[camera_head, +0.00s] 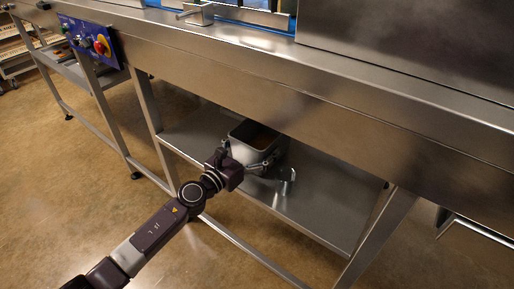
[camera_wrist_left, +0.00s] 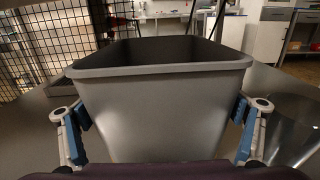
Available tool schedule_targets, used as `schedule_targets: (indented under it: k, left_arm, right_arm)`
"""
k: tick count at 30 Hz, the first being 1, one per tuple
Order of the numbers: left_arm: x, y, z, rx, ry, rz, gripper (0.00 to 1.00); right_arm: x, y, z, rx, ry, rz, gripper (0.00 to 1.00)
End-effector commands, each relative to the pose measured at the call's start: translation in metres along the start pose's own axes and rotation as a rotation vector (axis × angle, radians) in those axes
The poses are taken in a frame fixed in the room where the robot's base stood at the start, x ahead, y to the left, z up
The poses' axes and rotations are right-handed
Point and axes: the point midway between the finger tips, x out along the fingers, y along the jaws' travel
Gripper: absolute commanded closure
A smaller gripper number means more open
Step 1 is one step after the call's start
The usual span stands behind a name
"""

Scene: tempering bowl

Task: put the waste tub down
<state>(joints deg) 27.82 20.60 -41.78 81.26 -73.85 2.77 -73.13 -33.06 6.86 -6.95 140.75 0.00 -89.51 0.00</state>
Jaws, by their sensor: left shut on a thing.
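The waste tub (camera_head: 240,131) is a grey open-topped tub with something brownish inside, at the lower shelf (camera_head: 317,207) under the steel machine. My left gripper (camera_head: 258,168) reaches in from the left and is shut on the tub. In the left wrist view the tub (camera_wrist_left: 160,115) fills the middle, upright, with a finger of the left gripper (camera_wrist_left: 162,128) against each side. The tub's bottom is hidden, so I cannot tell whether it touches the shelf. My right gripper is not in view.
The machine's long steel side beam (camera_head: 290,108) overhangs the shelf. A small shiny metal piece (camera_head: 288,182) stands right of the tub. The shelf's right part is bare. A table leg (camera_head: 375,237) stands at its right end. A wire mesh (camera_wrist_left: 65,38) is beyond the tub.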

Motion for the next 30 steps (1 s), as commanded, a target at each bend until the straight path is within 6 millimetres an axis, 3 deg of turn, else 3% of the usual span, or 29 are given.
schedule_targets:
  k: [14,15,18,30]
  left_arm:
    - [0.0004,0.001,-0.0045,0.002,-0.005,0.002,0.52]
    - [0.0,0.0009,-0.0068,0.001,-0.002,0.001,0.11]
    - [-0.0001,0.0009,-0.0057,0.001,-0.002,0.001,0.0]
    - [-0.0004,0.001,0.0002,0.001,-0.002,0.002,0.0]
  right_arm:
    - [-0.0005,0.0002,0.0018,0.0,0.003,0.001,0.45]
    - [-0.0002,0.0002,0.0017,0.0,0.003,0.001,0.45]
    - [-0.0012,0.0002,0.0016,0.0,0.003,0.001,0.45]
    - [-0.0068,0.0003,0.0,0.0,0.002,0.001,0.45]
